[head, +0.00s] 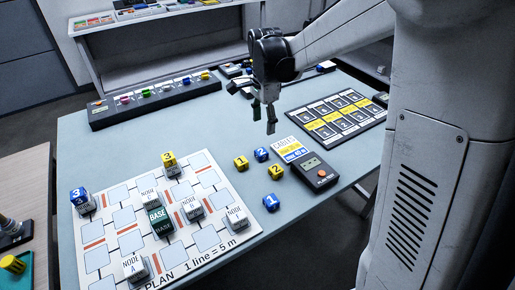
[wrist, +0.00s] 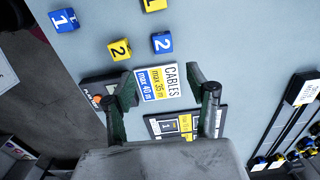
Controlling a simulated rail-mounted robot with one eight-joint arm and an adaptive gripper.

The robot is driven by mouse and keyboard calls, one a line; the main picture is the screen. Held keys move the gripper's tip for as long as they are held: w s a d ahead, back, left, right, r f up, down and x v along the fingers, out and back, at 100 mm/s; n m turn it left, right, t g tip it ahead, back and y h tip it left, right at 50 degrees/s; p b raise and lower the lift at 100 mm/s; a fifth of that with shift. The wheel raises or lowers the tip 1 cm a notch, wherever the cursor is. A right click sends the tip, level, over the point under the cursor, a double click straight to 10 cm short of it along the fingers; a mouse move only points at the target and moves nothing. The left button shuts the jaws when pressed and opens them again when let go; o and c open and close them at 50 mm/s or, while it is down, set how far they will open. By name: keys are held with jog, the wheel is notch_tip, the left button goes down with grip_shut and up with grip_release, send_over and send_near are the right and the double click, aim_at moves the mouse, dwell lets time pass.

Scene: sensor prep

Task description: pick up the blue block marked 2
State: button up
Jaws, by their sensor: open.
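The blue block marked 2 (head: 261,154) lies on the light blue table, right of the yellow block marked 1 (head: 241,162) and behind the yellow block marked 2 (head: 276,172). In the wrist view the blue block marked 2 (wrist: 162,42) shows its number upright, beyond the fingertips. My gripper (head: 264,119) hangs above the table, apart from the block, with its fingers pointing down. It is open and empty. In the wrist view the two fingers of my gripper (wrist: 160,76) are spread over the cable card.
A blue block marked 1 (head: 271,203) lies nearer the front. A plan board (head: 185,246) with node blocks fills the left; a panel of numbered cells (head: 335,118) lies at the back right.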

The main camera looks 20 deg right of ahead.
aim_at(261, 151)
notch_tip(261, 151, down, 8)
jog(key=shift+f+b, duration=0.25)
jog(key=shift+b, duration=0.3)
jog(key=shift+w+a+f+b, duration=0.15)
jog(key=shift+f+b, duration=0.1)
jog(key=shift+f, duration=1.05)
jog(key=shift+w+a+f+b, duration=0.1)
jog(key=shift+f+b, duration=0.1)
jog(key=shift+f, duration=1.05)
jog(key=c, duration=1.1)
jog(key=shift+o, duration=0.2)
